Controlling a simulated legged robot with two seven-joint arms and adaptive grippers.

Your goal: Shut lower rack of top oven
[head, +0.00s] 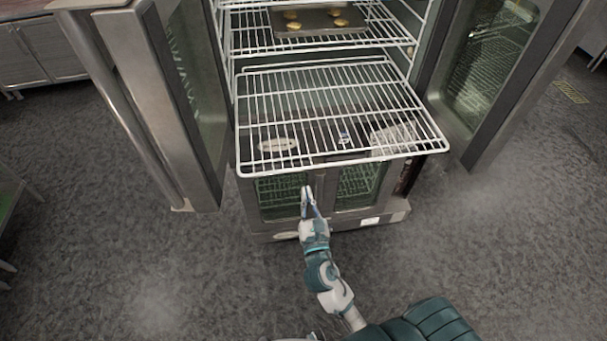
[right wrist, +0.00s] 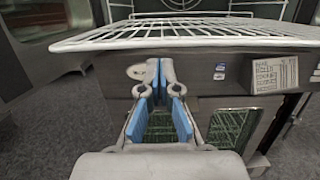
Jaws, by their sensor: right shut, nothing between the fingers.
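The lower rack (head: 300,105) of the top oven is a white wire shelf pulled well out of the oven, level and empty. It also shows across the top of the right wrist view (right wrist: 190,32). The top oven (head: 425,60) stands with both doors open. My right gripper (head: 307,192) is in front of the rack's front edge and a little below it, apart from it as far as I can tell. In the right wrist view its blue-padded fingers (right wrist: 163,85) are shut with nothing held. My left gripper is not in view.
The left oven door (head: 150,100) and right oven door (head: 500,75) swing out on both sides of the rack. An upper rack (head: 250,42) holds a baking tray (head: 318,30) with several golden items. A lower oven (head: 283,195) with glass doors is below. The grey floor in front is clear.

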